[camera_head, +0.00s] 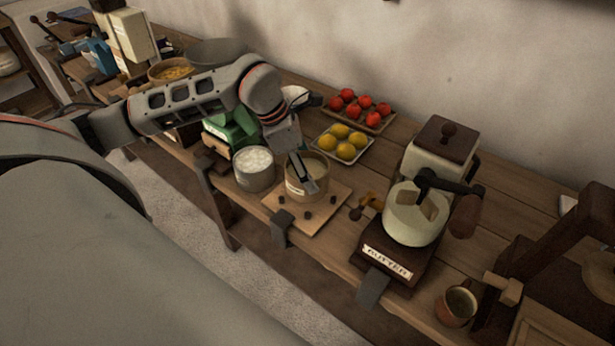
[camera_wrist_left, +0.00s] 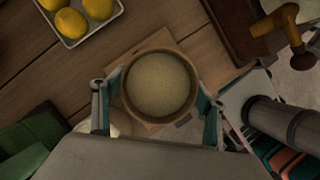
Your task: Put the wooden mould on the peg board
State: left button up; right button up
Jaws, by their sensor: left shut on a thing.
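The wooden mould (camera_head: 296,187) is a round, upright wooden tub with a pale label and pale filling. My left gripper (camera_head: 307,180) is shut on it, with a finger at either side. In the left wrist view the mould (camera_wrist_left: 160,85) sits between the fingertips (camera_wrist_left: 160,100). The peg board (camera_head: 317,214) is a square of light wood with several dark pegs, directly beneath the mould. Pegs show in front of and beside the mould, and the part under it is hidden. I cannot tell whether the mould rests on the board or hangs just above it. My right gripper is not seen.
A metal pot of white stuff (camera_head: 255,172) stands close left of the board. Trays of lemons (camera_head: 343,145) and red fruit (camera_head: 361,110) lie behind. A mug (camera_head: 456,306) stands front right.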

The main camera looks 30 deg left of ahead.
pick_arm(q)
notch_tip(320, 180, down, 3)
jog(key=shift+f, duration=0.2)
jog(key=o, duration=1.7)
jog(key=shift+f, duration=0.15)
jog(key=shift+r, duration=0.3)
jog(key=shift+v, duration=5.8)
